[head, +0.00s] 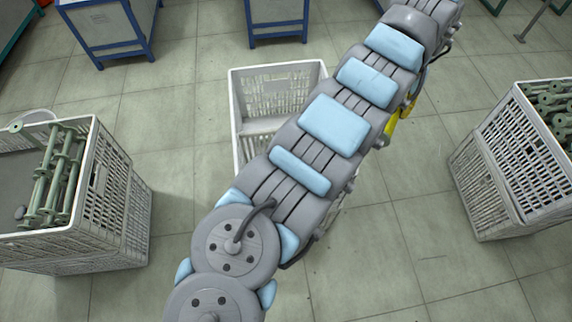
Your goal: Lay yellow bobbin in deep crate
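A yellow piece (392,127), probably the yellow bobbin, shows from behind my arm right of centre. Most of it is hidden, and I cannot tell whether anything holds it. A white slatted crate (236,110) stands on the floor at the centre, with its right and near parts covered by my arm. The part of its inside that shows looks deep and empty; it may be the deep crate. My arm crosses the view from bottom centre to top right. My gripper is not visible, so its fingers cannot be judged.
A grey-white crate (118,200) with several green bobbins stands at the left. Another crate (512,160) with green bobbins stands at the right edge. Blue-framed cabinets (110,32) stand at the back. Tiled floor (400,250) between the crates is clear.

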